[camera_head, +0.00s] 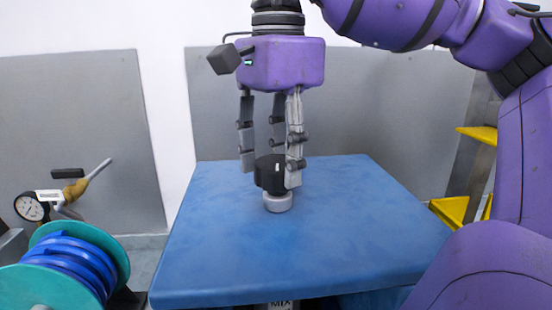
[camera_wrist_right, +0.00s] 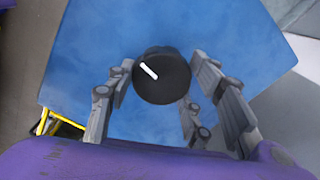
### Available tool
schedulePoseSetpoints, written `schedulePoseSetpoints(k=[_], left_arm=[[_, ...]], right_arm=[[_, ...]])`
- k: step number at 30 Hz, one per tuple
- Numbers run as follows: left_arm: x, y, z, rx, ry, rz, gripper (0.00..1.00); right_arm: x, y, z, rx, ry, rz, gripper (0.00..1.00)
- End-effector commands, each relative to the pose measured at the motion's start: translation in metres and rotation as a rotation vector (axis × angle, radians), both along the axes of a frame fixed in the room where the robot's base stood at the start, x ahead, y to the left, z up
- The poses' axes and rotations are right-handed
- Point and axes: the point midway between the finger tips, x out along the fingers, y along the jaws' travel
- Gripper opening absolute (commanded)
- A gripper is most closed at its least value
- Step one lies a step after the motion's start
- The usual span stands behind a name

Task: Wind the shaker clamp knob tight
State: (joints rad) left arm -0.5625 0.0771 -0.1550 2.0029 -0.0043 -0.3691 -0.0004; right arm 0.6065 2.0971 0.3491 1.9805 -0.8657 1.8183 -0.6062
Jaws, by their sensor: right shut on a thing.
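The black clamp knob (camera_head: 268,173) stands upright on a pale grey round collar (camera_head: 278,203) in the middle of the blue top (camera_head: 300,260). In the right wrist view the knob (camera_wrist_right: 162,82) shows from above as a black disc, its white pointer line slanting toward the upper left. My right gripper (camera_head: 271,168) points straight down over the blue top and is shut on the knob, with fingers on either side of it. In the wrist view the collar is hidden beneath the knob. My left gripper is not in view.
A teal reel with blue hose (camera_head: 72,265) stands at the lower left, with a dial gauge (camera_head: 30,207) behind it. Grey panels (camera_head: 400,110) stand behind the blue top. Yellow steps (camera_head: 455,208) are at the right. The blue surface around the knob is clear.

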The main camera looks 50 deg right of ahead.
Motion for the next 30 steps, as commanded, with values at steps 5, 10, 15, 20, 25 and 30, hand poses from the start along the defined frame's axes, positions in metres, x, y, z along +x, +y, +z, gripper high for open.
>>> schedulePoseSetpoints(k=[5, 10, 15, 20, 25, 30], left_arm=[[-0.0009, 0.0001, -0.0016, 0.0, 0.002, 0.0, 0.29], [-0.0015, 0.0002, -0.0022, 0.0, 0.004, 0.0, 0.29], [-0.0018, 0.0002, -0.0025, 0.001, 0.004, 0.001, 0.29], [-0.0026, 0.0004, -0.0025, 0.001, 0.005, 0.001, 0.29], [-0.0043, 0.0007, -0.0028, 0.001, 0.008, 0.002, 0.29], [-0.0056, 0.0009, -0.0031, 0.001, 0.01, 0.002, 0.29]], right_arm=[[-0.0005, -0.0001, -0.0003, 0.0, 0.001, 0.086, 0.22], [-0.0008, -0.0003, -0.0002, -0.001, 0.002, 0.134, 0.22], [-0.001, -0.0004, -0.0001, -0.001, 0.002, 0.153, 0.22], [-0.001, -0.0005, -0.0001, -0.001, 0.002, 0.156, 0.22], [-0.0011, -0.0004, -0.0002, -0.001, 0.003, 0.155, 0.22], [-0.001, -0.0005, -0.0002, -0.001, 0.002, 0.155, 0.63]])
